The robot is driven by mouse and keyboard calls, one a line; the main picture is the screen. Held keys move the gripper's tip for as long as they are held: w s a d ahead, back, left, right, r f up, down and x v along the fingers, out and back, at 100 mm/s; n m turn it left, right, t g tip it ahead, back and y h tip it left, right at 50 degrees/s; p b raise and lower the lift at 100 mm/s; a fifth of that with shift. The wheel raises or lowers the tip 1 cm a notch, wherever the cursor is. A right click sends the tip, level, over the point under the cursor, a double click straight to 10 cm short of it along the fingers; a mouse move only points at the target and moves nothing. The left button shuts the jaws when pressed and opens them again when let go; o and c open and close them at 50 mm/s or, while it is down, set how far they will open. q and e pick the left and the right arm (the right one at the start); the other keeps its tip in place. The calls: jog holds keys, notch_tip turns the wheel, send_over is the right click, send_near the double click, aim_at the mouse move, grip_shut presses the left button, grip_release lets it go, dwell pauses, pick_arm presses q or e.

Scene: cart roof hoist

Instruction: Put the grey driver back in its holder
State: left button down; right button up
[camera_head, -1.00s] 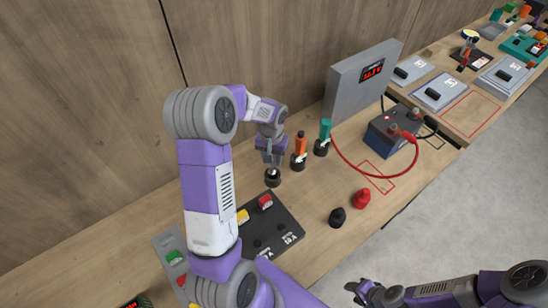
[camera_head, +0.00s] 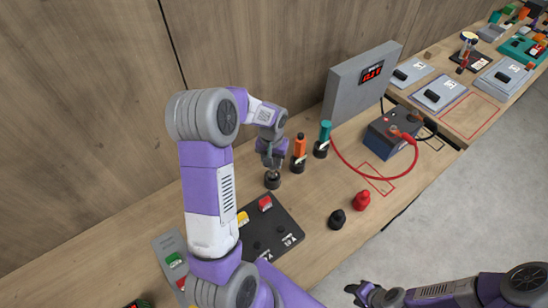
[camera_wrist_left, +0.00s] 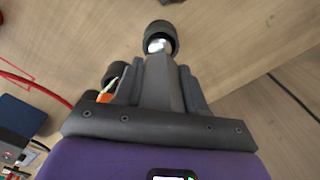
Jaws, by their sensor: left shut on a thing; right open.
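My left gripper (camera_head: 272,160) is shut on the grey driver (camera_wrist_left: 162,84), which shows between the fingers in the left wrist view. The driver's bright metal shaft points at a round black holder (camera_head: 272,181), which also shows in the left wrist view (camera_wrist_left: 161,29). The shaft tip is at the holder's mouth; how deep it sits I cannot tell. In the head view the gripper stands straight above this holder and hides most of the driver. My right gripper (camera_head: 362,291) is open and empty at the bottom, away from the bench.
An orange driver (camera_head: 299,147) and a teal driver (camera_head: 325,132) stand in holders close to the right. Behind them is a grey panel (camera_head: 345,96). A battery (camera_head: 388,135) with a red cable, red and black caps (camera_head: 337,218), and a dark fuse board (camera_head: 283,225) are nearby.

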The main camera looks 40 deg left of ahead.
pick_arm(q)
notch_tip(320, 180, down, 3)
jog(key=shift+f, duration=0.2)
pick_arm(e)
notch_tip(320, 180, down, 3)
jog(key=shift+f, duration=0.2)
pick_arm(q)
jog(key=c, duration=0.6)
grip_release()
jog(key=shift+a, duration=0.1)
jog(key=shift+o, duration=0.2)
jog(key=shift+r+p, duration=0.6)
jog(key=shift+r, duration=0.25)
notch_tip(320, 180, up, 8)
jog(key=p, duration=0.6)
jog(key=shift+a+r, duration=0.15)
jog(key=shift+r, duration=0.1)
jog(key=shift+r+p, duration=0.35)
jog(key=shift+p, duration=0.1)
jog(key=shift+d+r, duration=0.2)
jog(key=shift+r, duration=0.05)
pick_arm(e)
notch_tip(320, 180, up, 8)
jog(key=shift+a+r, duration=0.25)
jog(key=shift+a, duration=0.2)
